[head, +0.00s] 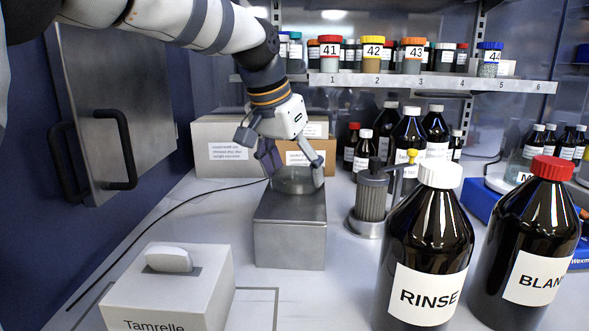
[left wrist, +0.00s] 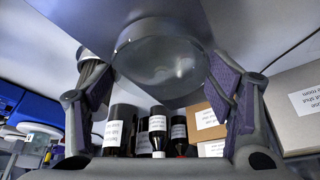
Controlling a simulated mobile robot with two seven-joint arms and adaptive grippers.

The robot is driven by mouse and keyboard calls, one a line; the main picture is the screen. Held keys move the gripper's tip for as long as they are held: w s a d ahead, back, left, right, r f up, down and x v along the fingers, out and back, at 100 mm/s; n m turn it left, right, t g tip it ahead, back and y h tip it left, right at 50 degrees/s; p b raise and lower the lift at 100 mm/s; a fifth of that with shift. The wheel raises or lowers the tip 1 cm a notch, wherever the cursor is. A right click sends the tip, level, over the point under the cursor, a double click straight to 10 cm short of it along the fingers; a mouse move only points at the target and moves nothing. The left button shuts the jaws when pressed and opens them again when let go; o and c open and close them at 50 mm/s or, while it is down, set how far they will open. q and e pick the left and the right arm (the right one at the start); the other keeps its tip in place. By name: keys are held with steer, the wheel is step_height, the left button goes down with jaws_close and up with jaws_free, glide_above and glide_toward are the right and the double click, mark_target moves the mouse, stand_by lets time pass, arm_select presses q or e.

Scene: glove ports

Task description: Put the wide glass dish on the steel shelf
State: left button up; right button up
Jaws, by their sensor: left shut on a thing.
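The wide glass dish (head: 295,181) is clear and shallow, at the top of a steel block (head: 290,240) in the middle of the bench. My left gripper (head: 290,172) reaches down from above, with a finger on each side of the dish, shut on it. In the left wrist view, the dish (left wrist: 163,58) lies between the two padded fingers, against the grey steel face. I cannot tell whether it rests on the block or is just above it. A long metal shelf (head: 440,82) with numbered places runs along the back wall. My right gripper is out of view.
Large brown RINSE (head: 425,250) and BLANK (head: 530,240) bottles stand at front right. A metal cylinder (head: 371,200) is right of the block, a Tamrelle box (head: 170,290) front left. Cartons (head: 225,148) and dark bottles stand behind. Lidded jars fill much of the wall shelf.

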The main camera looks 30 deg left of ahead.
arm_select(q)
steer(key=o, duration=1.1)
steer(key=shift+w+a+f, duration=0.15)
steer(key=shift+w+f, duration=0.05)
steer(key=shift+f, duration=0.05)
steer(key=shift+c, duration=0.2)
steer(key=shift+o, duration=1.1)
steer(key=shift+s+r, duration=0.15)
steer(key=shift+r, duration=0.15)
steer(key=v, duration=1.1)
steer(key=shift+r, duration=0.45)
